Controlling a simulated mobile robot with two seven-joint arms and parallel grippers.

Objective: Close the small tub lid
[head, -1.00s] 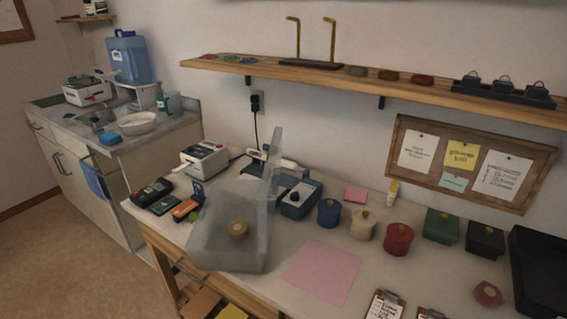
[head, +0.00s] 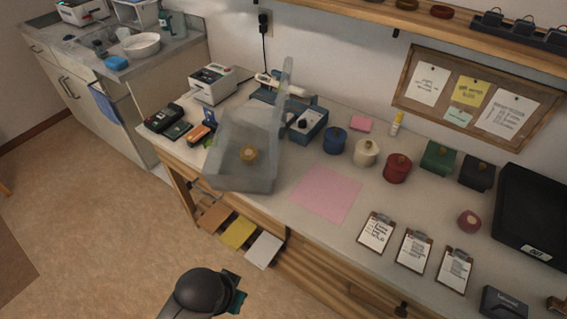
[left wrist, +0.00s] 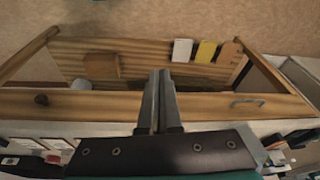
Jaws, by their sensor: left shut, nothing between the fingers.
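The small tub (head: 232,178) is a translucent grey box on the front left part of the worktable. A round tan object (head: 249,154) shows inside it. Its translucent lid (head: 285,92) stands raised, nearly upright, along the tub's back right side. A dark rounded part of my arm shows at the bottom of the head view, below and apart from the tub; its fingers cannot be made out there. In the left wrist view my left gripper (left wrist: 161,78) is shut and empty in front of the table's wooden frame. The tub cannot be made out in that view. My right gripper is not in view.
A pink sheet (head: 326,193) lies right of the tub. A blue-grey box (head: 303,125) stands close behind it, and small devices (head: 163,117) sit to its left. Lidded pots (head: 365,152) line the back; clipboards (head: 376,233) lie near the front edge. The floor before the table is open.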

